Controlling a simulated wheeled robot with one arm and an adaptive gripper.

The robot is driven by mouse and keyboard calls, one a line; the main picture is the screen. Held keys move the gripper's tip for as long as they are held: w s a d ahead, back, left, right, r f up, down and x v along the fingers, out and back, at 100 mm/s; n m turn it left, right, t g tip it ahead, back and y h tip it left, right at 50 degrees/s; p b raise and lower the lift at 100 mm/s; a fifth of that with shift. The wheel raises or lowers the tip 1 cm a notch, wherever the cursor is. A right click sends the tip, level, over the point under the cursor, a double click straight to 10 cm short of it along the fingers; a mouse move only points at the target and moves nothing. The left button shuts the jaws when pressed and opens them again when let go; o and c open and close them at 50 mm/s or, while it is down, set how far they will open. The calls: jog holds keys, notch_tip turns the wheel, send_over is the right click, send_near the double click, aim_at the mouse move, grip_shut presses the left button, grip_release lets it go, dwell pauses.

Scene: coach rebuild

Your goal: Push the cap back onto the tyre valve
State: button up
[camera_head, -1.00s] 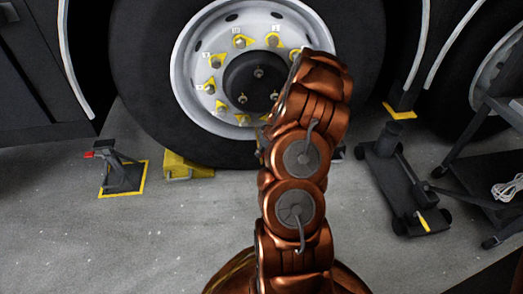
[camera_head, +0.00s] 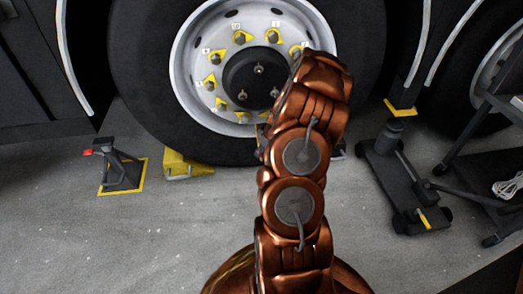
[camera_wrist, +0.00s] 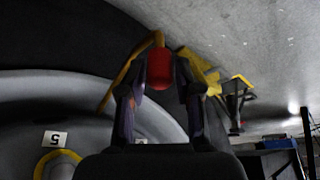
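A red cap (camera_wrist: 159,69) sits between the fingertips of my gripper (camera_wrist: 160,76) in the wrist view. The dark fingers close in on both sides of it. A thin yellow, stem-like piece (camera_wrist: 128,73) runs up behind the left finger to the cap's far end. I cannot tell whether this is the tyre valve or whether the cap touches it. The large tyre (camera_head: 145,90) with its pale wheel rim (camera_head: 188,100) fills the upper middle of the head view. There my copper arm hides the gripper and the cap.
A yellow wheel chock (camera_head: 185,166) lies at the tyre's foot, with a jack stand (camera_head: 120,170) to its left. A black floor jack (camera_head: 400,175) and a cart (camera_head: 490,170) stand at the right. The grey floor at the left front is clear.

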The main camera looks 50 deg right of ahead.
jog(key=shift+o, duration=1.4)
jog(key=v, duration=1.2)
